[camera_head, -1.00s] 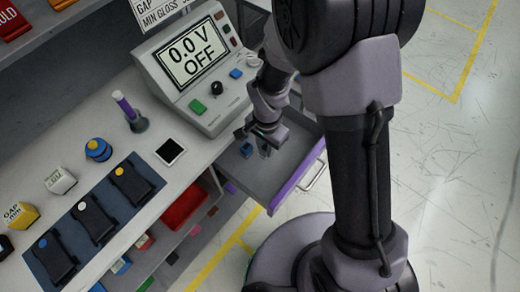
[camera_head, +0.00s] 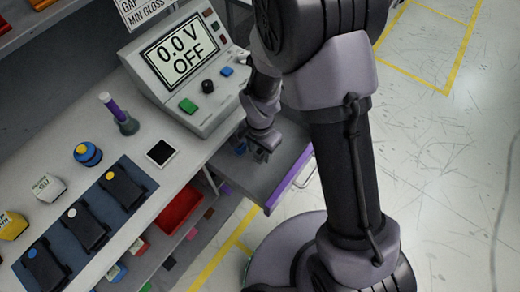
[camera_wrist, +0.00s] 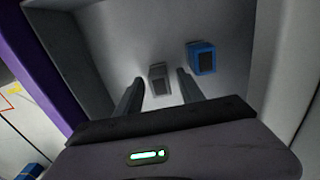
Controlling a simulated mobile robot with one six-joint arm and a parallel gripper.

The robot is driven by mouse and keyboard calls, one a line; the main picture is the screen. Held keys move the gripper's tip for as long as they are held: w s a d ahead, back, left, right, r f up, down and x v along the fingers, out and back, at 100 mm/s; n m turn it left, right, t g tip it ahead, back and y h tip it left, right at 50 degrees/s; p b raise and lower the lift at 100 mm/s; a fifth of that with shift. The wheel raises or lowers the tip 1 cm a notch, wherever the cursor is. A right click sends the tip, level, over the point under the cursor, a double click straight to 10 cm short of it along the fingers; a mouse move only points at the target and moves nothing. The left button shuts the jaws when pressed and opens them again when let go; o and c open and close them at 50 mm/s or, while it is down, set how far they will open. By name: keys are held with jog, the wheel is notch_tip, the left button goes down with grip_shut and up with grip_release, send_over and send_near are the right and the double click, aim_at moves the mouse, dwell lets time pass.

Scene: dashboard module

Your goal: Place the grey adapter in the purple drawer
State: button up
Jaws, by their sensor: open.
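The purple drawer is pulled out below the bench; its purple front (camera_head: 288,183) faces right in the head view and runs along the left in the wrist view (camera_wrist: 40,68). The small grey adapter (camera_wrist: 158,78) is inside it, on the drawer floor. My gripper (camera_head: 261,156) is over the drawer. In the wrist view my gripper (camera_wrist: 158,88) is open, its fingers on either side of the adapter in the picture. I cannot tell whether they touch it. The head view hides the adapter behind my gripper.
A blue block (camera_wrist: 202,57) with a dark face lies in the drawer, right of the adapter. The voltage panel (camera_head: 185,65) stands on the bench above. Black devices (camera_head: 122,187) lie on a blue mat. A red bin (camera_head: 180,210) is below the bench.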

notch_tip(320, 180, up, 12)
jog(key=p, duration=0.5)
notch_tip(320, 180, up, 11)
jog(key=t+y, duration=0.1)
jog(key=t, duration=0.1)
send_over(260, 151)
jog(key=d, duration=0.4)
jog(key=s+d+r+n+t+y, duration=0.1)
jog(key=s+d+r+n+t, duration=0.2)
jog(key=s+r, duration=0.9)
jog(key=shift+s+d+r+t, duration=0.15)
jog(key=shift+d+r+t, duration=0.25)
jog(key=shift+d+r, duration=0.5)
jog(key=shift+d+f, duration=0.2)
jog(key=shift+f+b, duration=0.95)
jog(key=shift+b, duration=0.1)
